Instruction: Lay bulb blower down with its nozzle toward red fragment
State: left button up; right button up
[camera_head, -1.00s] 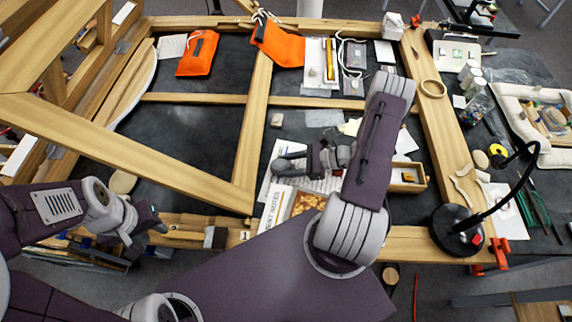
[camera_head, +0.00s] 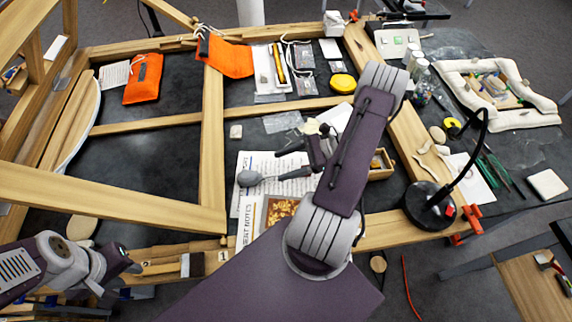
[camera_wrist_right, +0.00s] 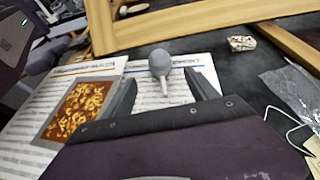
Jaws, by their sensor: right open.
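The grey bulb blower (camera_head: 250,178) lies on printed sheets, its round bulb to the left and its thin nozzle toward my right gripper (camera_head: 286,161). In the right wrist view the bulb (camera_wrist_right: 160,62) shows just beyond and between the fingertips, nozzle pointing back toward the wrist. My right gripper (camera_wrist_right: 158,82) is open there, with space on both sides of the blower. My left gripper (camera_head: 130,264) is low at the left, away from the blower; its jaws are too small to read. I cannot make out a red fragment; my right arm hides part of the table.
A printed sheet with a gold picture (camera_head: 280,210) lies in front of the blower. A small pale speckled piece (camera_head: 236,131) lies behind it. Wooden frame bars (camera_head: 213,150) border this area. A wooden box (camera_head: 382,166) and a black lamp (camera_head: 430,205) stand right.

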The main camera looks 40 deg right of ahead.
jog(key=shift+s+d+r, duration=0.15)
jog(key=shift+s+d, duration=0.05)
jog(key=shift+d, duration=0.05)
jog(key=s+a+r+n+g+h, duration=0.1)
jog(key=a+r+n+g+h, duration=0.2)
jog(key=n, duration=0.9)
jog(key=s+a+r+n+g+h, duration=0.1)
jog(key=a+r+n+g+h, duration=0.2)
jog(key=a+n+h, duration=0.5)
jog(key=a+r+n, duration=0.1)
jog(key=a+n, duration=0.2)
jog(key=n, duration=0.1)
jog(key=shift+s+a, duration=0.2)
jog(key=shift+s, duration=0.05)
